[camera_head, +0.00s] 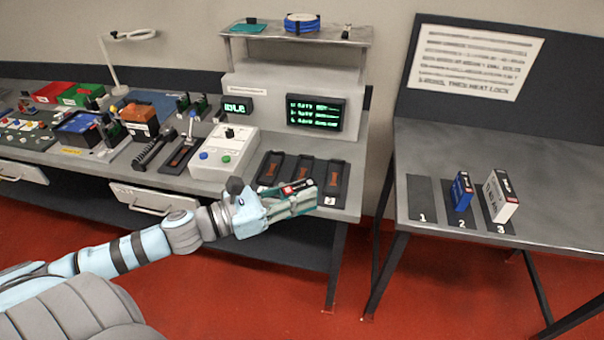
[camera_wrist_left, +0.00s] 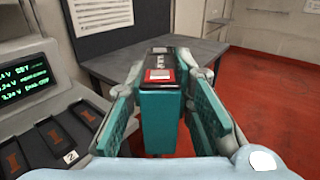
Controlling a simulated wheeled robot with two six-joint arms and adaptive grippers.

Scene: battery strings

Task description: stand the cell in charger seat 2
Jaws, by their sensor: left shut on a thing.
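My left gripper (camera_head: 303,201) is shut on a teal cell with a dark top and a red-and-white label (camera_head: 297,187). The cell also shows between the finger pads in the left wrist view (camera_wrist_left: 161,112). The gripper is at the front edge of the charger tray, and its height above it is hard to tell. The charger has three dark seats in a row. The middle one, charger seat 2 (camera_head: 302,170), looks empty, and in the left wrist view a "2" label lies at its near end (camera_wrist_left: 52,138). My right gripper is not in view.
A grey box with knobs and buttons (camera_head: 224,152) stands left of the seats. Green-text screens (camera_head: 315,115) stand behind them. A second table (camera_head: 560,190) on the right bears a blue box (camera_head: 462,190) and a white box (camera_head: 499,196) on numbered pads.

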